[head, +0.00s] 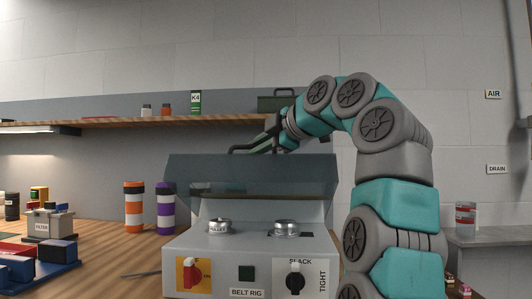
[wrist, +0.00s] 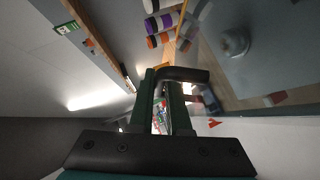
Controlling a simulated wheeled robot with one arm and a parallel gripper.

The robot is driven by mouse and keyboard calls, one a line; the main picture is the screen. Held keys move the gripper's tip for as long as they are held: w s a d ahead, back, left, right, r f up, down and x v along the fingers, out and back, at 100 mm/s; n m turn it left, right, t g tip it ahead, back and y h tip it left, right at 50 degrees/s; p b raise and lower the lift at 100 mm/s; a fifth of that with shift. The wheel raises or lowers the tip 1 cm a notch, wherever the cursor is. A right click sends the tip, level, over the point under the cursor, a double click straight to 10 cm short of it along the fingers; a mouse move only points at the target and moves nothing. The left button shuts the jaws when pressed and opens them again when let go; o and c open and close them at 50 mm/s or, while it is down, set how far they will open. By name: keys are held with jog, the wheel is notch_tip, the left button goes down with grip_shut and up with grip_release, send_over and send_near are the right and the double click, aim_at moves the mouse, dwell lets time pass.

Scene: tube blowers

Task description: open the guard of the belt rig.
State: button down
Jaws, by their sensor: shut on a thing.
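The belt rig (head: 204,251) is a grey box with two silver pulleys (head: 285,227) on its top. Its guard (head: 250,174) is a dark, see-through panel, held up and tilted above the pulleys, which show below it. A black bar handle (head: 238,150) is at the guard's upper edge. My gripper (head: 265,146) is at this handle with its green fingers shut on it. In the wrist view the fingers (wrist: 164,98) reach the black handle (wrist: 186,74), and the see-through guard (wrist: 270,70) is at the right with a pulley behind it.
The rig's front has a red switch (head: 191,269) and a black slack/tight knob (head: 295,278). Striped cylinders (head: 134,208) stand on the bench to the left. A wooden shelf (head: 150,121) runs along the wall behind, with a green box (head: 277,102) near my gripper.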

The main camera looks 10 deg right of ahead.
jog(key=shift+w+d+r, duration=0.1)
jog(key=shift+w+r, duration=0.05)
jog(key=shift+r, duration=0.05)
dwell(0.3)
jog(key=c, duration=1.2)
grip_release()
jog(key=shift+o, duration=0.2)
